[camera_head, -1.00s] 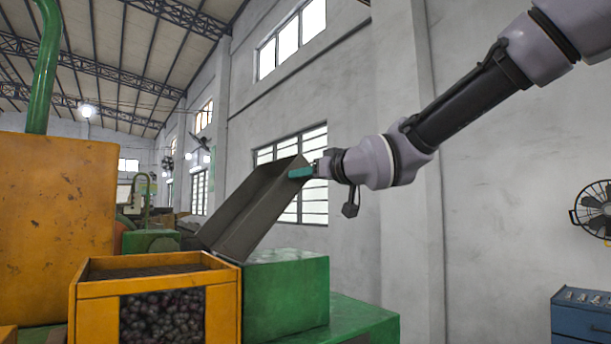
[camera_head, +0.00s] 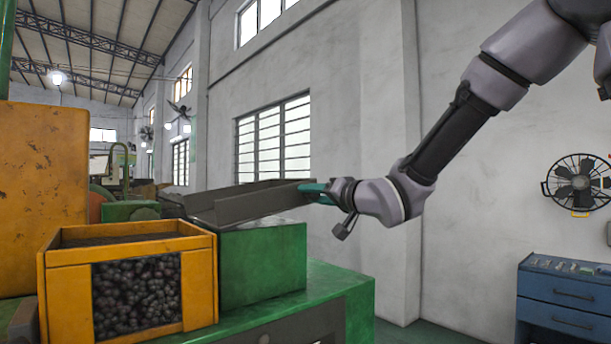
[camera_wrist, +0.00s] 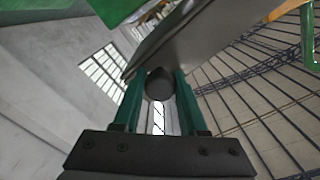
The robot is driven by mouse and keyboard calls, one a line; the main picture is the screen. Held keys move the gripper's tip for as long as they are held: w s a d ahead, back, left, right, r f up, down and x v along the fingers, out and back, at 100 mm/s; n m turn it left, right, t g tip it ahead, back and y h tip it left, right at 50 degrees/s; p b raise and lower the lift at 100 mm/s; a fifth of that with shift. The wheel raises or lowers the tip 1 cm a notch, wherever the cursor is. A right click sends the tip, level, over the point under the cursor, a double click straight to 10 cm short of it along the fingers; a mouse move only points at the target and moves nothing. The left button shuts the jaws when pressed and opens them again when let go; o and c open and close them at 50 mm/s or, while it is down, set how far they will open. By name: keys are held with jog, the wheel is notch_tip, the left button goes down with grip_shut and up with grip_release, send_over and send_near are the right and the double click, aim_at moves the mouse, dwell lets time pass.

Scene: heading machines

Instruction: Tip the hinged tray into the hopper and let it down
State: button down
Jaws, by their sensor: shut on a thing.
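The hinged tray (camera_head: 245,204) is a grey metal trough, now nearly level, a little tilted, just above a green block (camera_head: 262,262). Its underside and edge also show in the wrist view (camera_wrist: 190,35). My gripper (camera_head: 314,188) is at the tray's right end. Its green fingers are shut on a dark round handle (camera_wrist: 159,84) at that end, as the wrist view shows. At the tray's left end it meets dark machinery; the hopper cannot be clearly made out there.
A yellow bin (camera_head: 68,300) with dark round pieces (camera_head: 138,295) behind its front window stands in front of the tray. A rusty yellow machine body (camera_head: 40,190) is at the left. A blue drawer cabinet (camera_head: 567,296) and a fan (camera_head: 577,184) are at the right.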

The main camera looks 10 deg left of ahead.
jog(key=shift+w+d+f+m, duration=0.1)
jog(key=shift+f+m, duration=0.25)
jog(key=shift+f, duration=0.35)
jog(key=shift+w+d+f+m, duration=0.15)
jog(key=shift+f+m, duration=0.15)
jog(key=shift+f, duration=0.45)
jog(key=shift+w+d+f+m, duration=0.1)
jog(key=shift+f+m, duration=0.25)
jog(key=shift+f, duration=0.45)
jog(key=shift+c, duration=2.4)
grip_release()
jog(key=v, duration=0.7)
jog(key=shift+s+d, duration=0.15)
jog(key=shift+s, duration=0.05)
